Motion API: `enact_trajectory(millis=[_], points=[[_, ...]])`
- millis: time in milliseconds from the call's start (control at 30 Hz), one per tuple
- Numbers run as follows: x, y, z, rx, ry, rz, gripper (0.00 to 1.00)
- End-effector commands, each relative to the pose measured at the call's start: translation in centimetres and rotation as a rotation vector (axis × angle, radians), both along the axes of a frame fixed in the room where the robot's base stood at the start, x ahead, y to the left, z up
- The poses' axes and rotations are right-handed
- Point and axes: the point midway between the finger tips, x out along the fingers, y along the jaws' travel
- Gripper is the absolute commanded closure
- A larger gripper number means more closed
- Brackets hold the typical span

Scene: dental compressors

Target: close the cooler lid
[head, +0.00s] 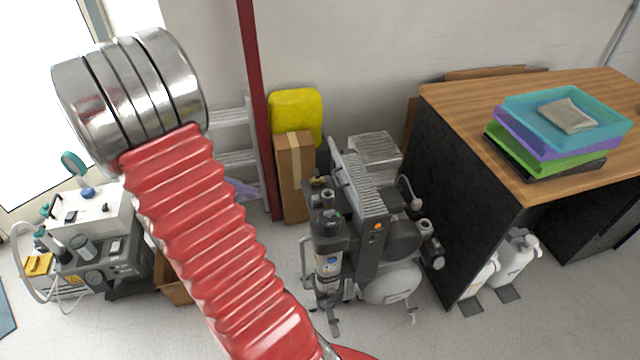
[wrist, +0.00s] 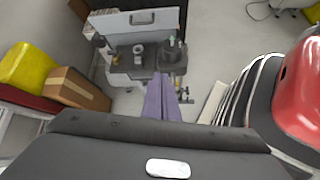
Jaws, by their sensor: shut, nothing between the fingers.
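A grey compressor (head: 380,240) stands on the floor by the desk. A pale flat panel (head: 345,178) stands tilted up on it, seen nearly edge-on; it looks like the raised cooler lid. In the wrist view the same panel (wrist: 118,22) seems to face me at the top, with a dark handle slot. No other cooler shows clearly. My gripper (wrist: 166,88) has purple fingers, together and empty, pointing toward the compressor's front. Gap and contact cannot be judged. In the head view my arm mostly hides the gripper; a bit of purple (head: 243,188) shows left of the compressor.
A cardboard box (head: 293,178) and yellow container (head: 297,108) stand by the wall beside a red post (head: 256,110). A wooden-topped desk (head: 455,105) with stacked trays (head: 560,125) blocks the right. A white dental unit (head: 100,215) stands left. Front floor looks clear.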

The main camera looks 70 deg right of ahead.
Motion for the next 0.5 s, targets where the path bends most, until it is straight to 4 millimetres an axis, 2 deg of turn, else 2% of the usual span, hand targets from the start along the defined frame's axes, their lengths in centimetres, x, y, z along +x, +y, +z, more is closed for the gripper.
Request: enact_trajectory(millis=[100, 300, 500], points=[[-1.3, -2.7, -1.9, 0.012, 0.105, 0.005, 1.0], [-3.5, -6.5, -4.6, 0.036, 0.261, 0.023, 1.0], [-4.8, -8.4, -6.0, 0.05, 0.341, 0.034, 1.0]])
